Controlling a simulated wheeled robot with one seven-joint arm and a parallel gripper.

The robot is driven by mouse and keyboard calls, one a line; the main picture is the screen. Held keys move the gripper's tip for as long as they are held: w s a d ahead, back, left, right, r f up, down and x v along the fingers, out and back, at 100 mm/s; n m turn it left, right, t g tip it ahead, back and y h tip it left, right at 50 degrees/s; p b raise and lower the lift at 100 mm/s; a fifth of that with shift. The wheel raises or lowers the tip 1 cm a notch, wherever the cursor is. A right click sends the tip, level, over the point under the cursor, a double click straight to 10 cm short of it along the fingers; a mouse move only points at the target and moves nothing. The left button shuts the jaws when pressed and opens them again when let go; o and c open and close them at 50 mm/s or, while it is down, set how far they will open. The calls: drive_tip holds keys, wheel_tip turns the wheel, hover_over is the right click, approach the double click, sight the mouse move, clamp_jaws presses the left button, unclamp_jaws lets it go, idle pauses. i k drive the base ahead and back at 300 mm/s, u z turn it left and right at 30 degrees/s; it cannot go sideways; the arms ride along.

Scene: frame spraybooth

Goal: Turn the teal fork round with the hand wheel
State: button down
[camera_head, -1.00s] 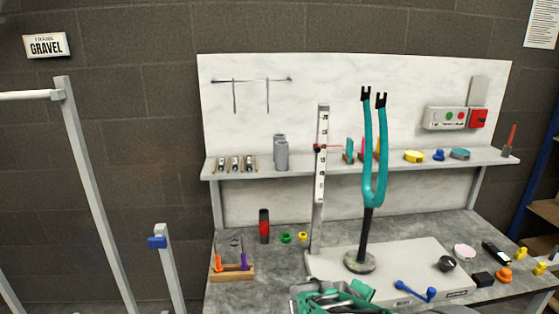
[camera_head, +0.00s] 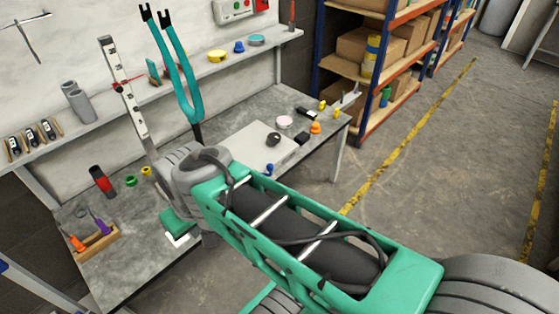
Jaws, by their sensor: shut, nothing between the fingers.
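The teal fork (camera_head: 182,85) stands upright on a dark stem over the workbench, its two prongs ending in black tips. Its round foot is hidden behind my arm. A black round knob (camera_head: 273,139), which looks like the hand wheel, sits on the pale base plate (camera_head: 245,145) to the right of the fork. My arm crosses the foreground and covers the left part of the plate. A small teal and white part of my arm shows below its grey joint. My gripper's fingers cannot be made out.
An upright scale (camera_head: 124,90) with a red pointer stands left of the fork. A shelf behind holds grey cylinders (camera_head: 77,102) and a yellow disc (camera_head: 217,56). Small items lie right of the plate. A wooden tool rack (camera_head: 95,245) stands front left. Open floor lies right of the bench.

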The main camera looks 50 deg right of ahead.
sight(274, 138)
drive_tip(key=z, duration=1.15)
